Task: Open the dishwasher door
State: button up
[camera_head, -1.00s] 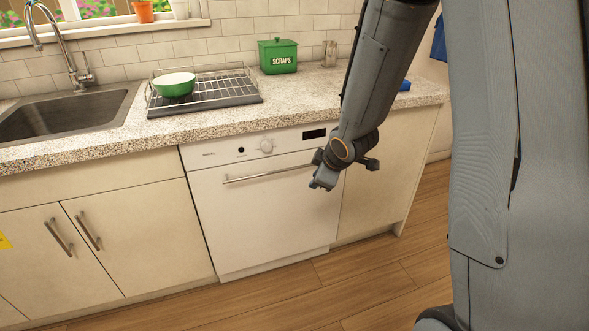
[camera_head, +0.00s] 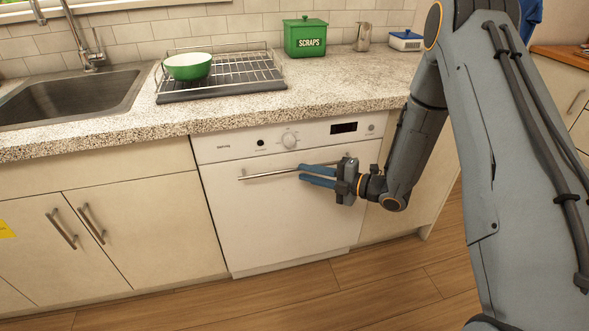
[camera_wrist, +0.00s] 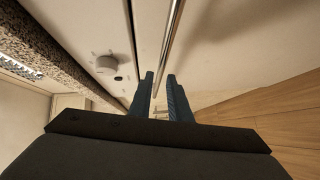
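The white dishwasher (camera_head: 280,227) is built in under the counter, and its door is closed. A long metal bar handle (camera_head: 268,175) runs across the upper part of the door; in the wrist view the handle (camera_wrist: 172,40) runs down toward the fingertips. My gripper (camera_head: 301,173) is at the right half of the handle, its blue fingers pointing left along it. In the wrist view my gripper (camera_wrist: 160,76) shows a gap between its two fingers, and the bar's near end appears in line with that gap. I cannot tell whether the fingers touch the bar.
The control panel with a knob (camera_head: 290,141) sits above the door, under the granite counter edge (camera_head: 250,119). A dish rack (camera_head: 225,92) with a green bowl (camera_head: 188,66) and a green scraps tin (camera_head: 305,38) stand on the counter. The wooden floor (camera_head: 330,275) in front is clear.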

aim_at(297, 170)
jog(key=shift+x, duration=2.5)
jog(key=shift+w+d, duration=0.1)
jog(key=shift+w, duration=0.05)
